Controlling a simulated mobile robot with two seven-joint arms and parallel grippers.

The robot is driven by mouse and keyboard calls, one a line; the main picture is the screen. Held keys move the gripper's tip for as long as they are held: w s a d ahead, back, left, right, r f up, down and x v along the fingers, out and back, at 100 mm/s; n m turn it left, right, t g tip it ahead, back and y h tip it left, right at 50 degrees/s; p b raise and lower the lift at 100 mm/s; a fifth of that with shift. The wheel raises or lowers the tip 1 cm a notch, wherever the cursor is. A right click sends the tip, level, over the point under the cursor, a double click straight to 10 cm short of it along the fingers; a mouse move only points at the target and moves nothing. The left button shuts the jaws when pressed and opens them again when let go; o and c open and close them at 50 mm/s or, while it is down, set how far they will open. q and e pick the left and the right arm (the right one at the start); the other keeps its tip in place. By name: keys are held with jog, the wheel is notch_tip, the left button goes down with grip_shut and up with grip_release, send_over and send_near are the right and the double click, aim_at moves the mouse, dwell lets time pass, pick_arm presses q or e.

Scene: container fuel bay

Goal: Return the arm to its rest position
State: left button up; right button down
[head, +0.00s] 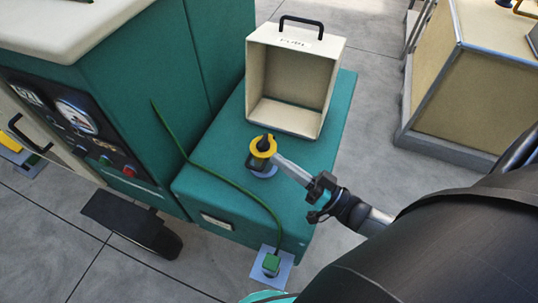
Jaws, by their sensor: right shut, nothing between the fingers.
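My right gripper (319,197) comes in from the right over the front right edge of the teal cabinet step (222,190). Its jaws are shut and hold nothing. A yellow ring-shaped fitting with a black top (262,147) stands on the step. A pale grey bar (294,171) runs from this fitting towards my right gripper; I cannot tell whether they touch. My right arm (440,245) fills the lower right. My left gripper is not in view.
An open cream box (290,78) with a black handle stands behind the fitting. A control panel (75,125) is at left, a tan cabinet (480,75) at right. Grey floor (370,125) between is clear.

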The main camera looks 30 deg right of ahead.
jog(key=v, duration=0.3)
jog(key=d+b+v, duration=0.1)
jog(key=v, duration=0.1)
jog(key=shift+w+d+f, duration=0.1)
jog(key=shift+w+f, duration=0.1)
